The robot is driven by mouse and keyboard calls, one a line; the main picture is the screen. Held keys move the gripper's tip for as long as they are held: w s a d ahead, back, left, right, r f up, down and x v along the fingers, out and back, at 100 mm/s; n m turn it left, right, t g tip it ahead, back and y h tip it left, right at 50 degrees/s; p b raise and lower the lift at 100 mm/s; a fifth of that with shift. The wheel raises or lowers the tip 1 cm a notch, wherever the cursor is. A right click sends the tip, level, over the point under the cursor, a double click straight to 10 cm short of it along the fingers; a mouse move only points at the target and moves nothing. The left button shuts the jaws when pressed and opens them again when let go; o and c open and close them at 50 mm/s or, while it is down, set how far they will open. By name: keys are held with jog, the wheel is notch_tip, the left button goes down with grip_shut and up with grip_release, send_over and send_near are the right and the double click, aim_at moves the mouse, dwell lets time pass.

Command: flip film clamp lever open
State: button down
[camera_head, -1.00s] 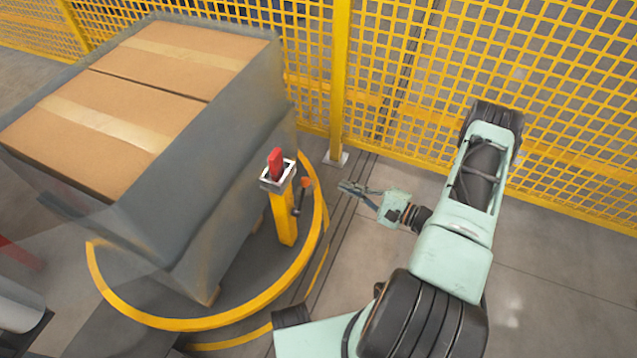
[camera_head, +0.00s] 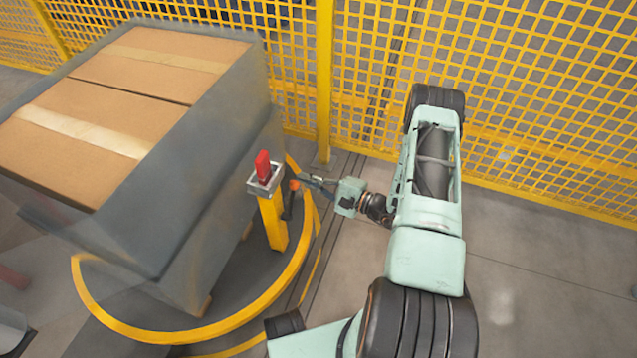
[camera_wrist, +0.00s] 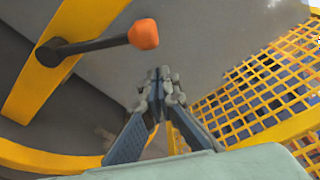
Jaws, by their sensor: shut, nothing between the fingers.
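The film clamp lever shows in the wrist view as a dark rod (camera_wrist: 95,45) with an orange knob (camera_wrist: 144,34), pivoting on a yellow post (camera_wrist: 45,75). In the head view the orange knob (camera_head: 295,185) sits at the right side of the yellow post (camera_head: 273,224). A red block (camera_head: 263,166) stands in a grey metal bracket on the post's top. My gripper (camera_wrist: 160,75) is shut and empty, its tips below and right of the knob in the wrist view, apart from it. In the head view my gripper (camera_head: 306,180) points left at the knob; contact cannot be told there.
A film-wrapped pallet of cardboard boxes (camera_head: 120,85) stands left of the post. A yellow ring (camera_head: 190,333) circles the pallet base. A yellow mesh fence (camera_head: 520,110) closes off the back. Clear floor (camera_head: 550,270) lies at the right.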

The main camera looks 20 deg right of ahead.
jog(key=shift+s+a+r, duration=0.25)
jog(key=shift+s+r, duration=0.1)
jog(key=shift+s, duration=0.2)
jog(key=shift+s+a+r, duration=0.2)
jog(key=shift+s+r, duration=0.15)
jog(key=shift+s, duration=0.2)
jog(key=shift+s+r, duration=0.1)
